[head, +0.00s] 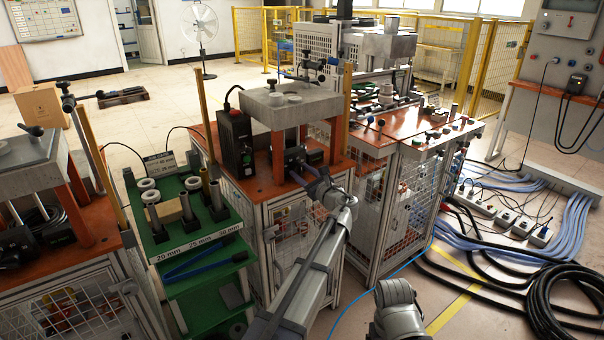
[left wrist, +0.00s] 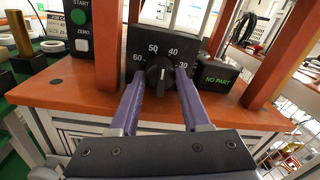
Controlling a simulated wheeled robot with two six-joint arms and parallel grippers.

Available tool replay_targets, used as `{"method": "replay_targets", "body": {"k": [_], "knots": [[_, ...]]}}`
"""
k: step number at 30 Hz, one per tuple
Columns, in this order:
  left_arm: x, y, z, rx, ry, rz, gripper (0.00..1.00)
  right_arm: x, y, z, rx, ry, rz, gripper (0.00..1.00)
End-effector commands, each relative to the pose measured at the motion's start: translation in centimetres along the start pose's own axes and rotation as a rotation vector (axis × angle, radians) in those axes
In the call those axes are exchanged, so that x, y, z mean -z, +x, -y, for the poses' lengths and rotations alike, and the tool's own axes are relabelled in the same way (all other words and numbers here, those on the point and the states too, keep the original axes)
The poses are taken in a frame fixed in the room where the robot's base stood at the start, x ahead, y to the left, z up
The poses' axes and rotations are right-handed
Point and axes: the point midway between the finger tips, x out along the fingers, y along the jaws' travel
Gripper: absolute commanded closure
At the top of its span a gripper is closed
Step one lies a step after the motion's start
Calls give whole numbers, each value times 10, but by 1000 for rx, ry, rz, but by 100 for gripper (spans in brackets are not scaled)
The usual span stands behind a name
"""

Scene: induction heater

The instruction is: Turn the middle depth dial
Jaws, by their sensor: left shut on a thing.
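The middle depth dial (left wrist: 159,74) is a black knob on a black plate marked 60, 50, 40 and 30, in the left wrist view. Its plate shows small in the head view (head: 296,157), under the middle station's grey block. My left gripper (left wrist: 160,78) has its two purple fingers on either side of the knob, shut on it. In the head view the left gripper (head: 298,178) reaches in at the station's front, and the knob is mostly hidden there. The knob's pointer appears roughly upward, but its exact setting is unclear. My right gripper is not in view.
Orange posts (left wrist: 116,35) stand on both sides of the dial. A NO PART box (left wrist: 217,77) sits to its right and a START/ZERO box (left wrist: 78,30) to its left. A green rack (head: 205,258) with rings and cylinders stands left of the station. Cables (head: 500,262) cover the floor at right.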

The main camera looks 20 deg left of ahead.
Motion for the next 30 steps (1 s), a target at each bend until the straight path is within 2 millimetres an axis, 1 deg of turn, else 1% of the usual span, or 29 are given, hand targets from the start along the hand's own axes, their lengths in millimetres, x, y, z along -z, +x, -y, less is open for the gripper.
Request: {"method": "replay_targets", "body": {"k": [6, 12, 17, 24, 25, 30], "knots": [[1, 0, 0, 2, -244, 9, 100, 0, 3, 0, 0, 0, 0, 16], [1, 0, 0, 4, -398, 16, 100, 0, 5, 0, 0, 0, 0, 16], [1, 0, 0, 4, -435, 17, 100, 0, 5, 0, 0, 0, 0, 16], [1, 0, 0, 4, -434, 17, 100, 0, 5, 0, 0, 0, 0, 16], [1, 0, 0, 4, -434, 17, 51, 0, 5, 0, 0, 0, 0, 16], [1, 0, 0, 4, -432, 17, 31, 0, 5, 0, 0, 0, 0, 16]]}}
